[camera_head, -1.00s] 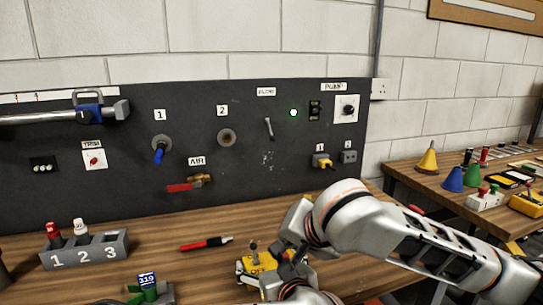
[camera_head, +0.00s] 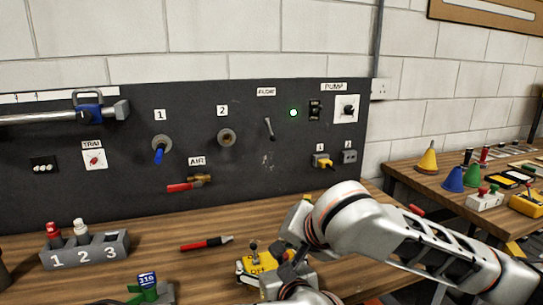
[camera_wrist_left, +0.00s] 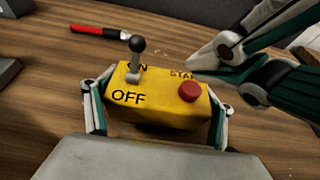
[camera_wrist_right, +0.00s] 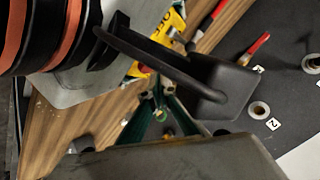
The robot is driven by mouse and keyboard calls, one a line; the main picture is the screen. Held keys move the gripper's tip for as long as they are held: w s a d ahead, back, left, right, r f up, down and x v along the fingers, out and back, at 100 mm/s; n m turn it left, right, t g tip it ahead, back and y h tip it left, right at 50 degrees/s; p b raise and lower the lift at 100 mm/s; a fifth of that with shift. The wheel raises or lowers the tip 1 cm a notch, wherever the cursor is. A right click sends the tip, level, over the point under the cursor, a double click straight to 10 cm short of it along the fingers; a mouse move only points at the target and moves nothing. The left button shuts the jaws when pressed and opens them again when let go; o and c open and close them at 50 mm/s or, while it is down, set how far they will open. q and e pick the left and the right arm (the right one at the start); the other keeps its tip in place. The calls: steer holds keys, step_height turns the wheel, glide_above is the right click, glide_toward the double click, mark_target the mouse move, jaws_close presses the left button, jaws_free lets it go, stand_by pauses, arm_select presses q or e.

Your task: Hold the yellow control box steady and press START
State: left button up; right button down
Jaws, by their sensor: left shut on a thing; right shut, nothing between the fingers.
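The yellow control box (camera_wrist_left: 150,115) sits on the wooden bench between the fingers of my left gripper (camera_wrist_left: 157,108), which is shut on its two sides. It also shows low in the head view (camera_head: 257,266). A black-knobbed lever (camera_wrist_left: 136,55) stands on its top between the ON and OFF marks. A red button (camera_wrist_left: 190,92) is at the right. My right gripper (camera_wrist_left: 196,66) is shut and empty, its tips at the partly covered START lettering (camera_wrist_left: 180,74). Any button there is hidden, and I cannot tell whether the tips touch.
A red pen-like tool (camera_head: 206,243) lies on the bench behind the box. A grey numbered holder (camera_head: 84,251) and a green stand (camera_head: 150,294) are to the left. A dark panel (camera_head: 240,150) with valves and switches rises behind. A second table stands at right.

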mark_target(285, 258)
steer(key=shift+f, duration=0.3)
steer(key=shift+s+a+f, duration=0.1)
steer(key=shift+s+f, duration=0.05)
steer(key=shift+f, duration=0.35)
steer(key=shift+s+a+f, duration=0.1)
steer(key=shift+f, duration=0.35)
stand_by(0.8)
steer(key=shift+s+a+r, duration=0.2)
steer(key=shift+s+r, duration=0.1)
steer(key=shift+r, duration=0.6)
steer(key=shift+w+d+r, duration=0.15)
steer(key=shift+r, duration=1.4)
steer(key=shift+w+d+r, duration=0.15)
steer(key=shift+r, duration=1.4)
